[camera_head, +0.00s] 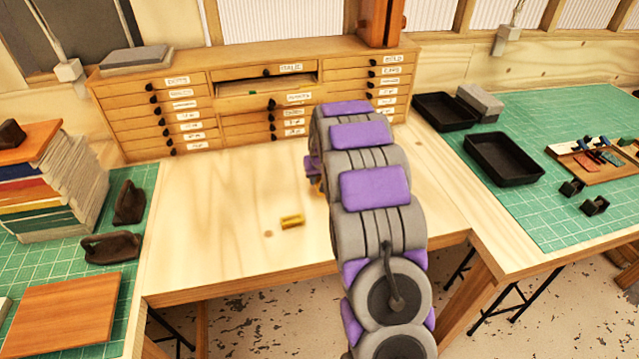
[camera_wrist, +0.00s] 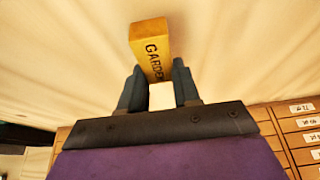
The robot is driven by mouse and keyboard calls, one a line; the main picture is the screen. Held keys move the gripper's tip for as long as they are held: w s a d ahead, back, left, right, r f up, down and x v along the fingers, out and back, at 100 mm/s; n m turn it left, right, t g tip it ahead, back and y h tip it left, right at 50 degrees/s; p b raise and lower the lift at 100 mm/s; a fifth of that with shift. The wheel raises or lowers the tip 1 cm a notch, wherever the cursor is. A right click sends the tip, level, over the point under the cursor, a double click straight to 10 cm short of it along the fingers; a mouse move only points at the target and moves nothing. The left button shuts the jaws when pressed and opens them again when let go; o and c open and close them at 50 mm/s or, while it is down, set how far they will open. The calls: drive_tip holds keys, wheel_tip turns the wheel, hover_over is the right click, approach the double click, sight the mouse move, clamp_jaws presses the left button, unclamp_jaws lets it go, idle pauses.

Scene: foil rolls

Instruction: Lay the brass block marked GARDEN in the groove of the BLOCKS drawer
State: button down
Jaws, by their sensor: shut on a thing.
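In the wrist view, the brass block marked GARDEN (camera_wrist: 149,32) sticks out from between the fingertips of my gripper (camera_wrist: 159,72), which is shut on it. The lettering faces the camera. In the head view my gripper (camera_head: 314,178) is mostly hidden behind my arm, above the bench and in front of the cabinet. A drawer (camera_head: 299,98) in the cabinet's middle column is pulled out; its label is small but seems to read BLOCKS. Its groove cannot be made out. A second brass block (camera_head: 292,221) lies on the bench, apart from my gripper.
The wooden cabinet (camera_head: 180,90) stands along the back of the bench (camera_head: 215,240). Books (camera_head: 75,185) and dark tools (camera_head: 112,246) are at left. Black trays (camera_head: 503,160) lie on the green mat (camera_head: 560,110) at right. The bench's middle is mostly clear.

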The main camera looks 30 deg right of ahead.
wheel_tip(320, 180, down, 2)
drive_tip(key=shift+f, duration=0.1)
drive_tip(key=shift+d, duration=0.35)
drive_tip(key=c, duration=1.2)
unclamp_jaws()
drive_tip(key=o, duration=0.4)
drive_tip(key=shift+a, duration=0.25)
drive_tip(key=p+v, duration=0.2)
drive_tip(key=v, duration=1)
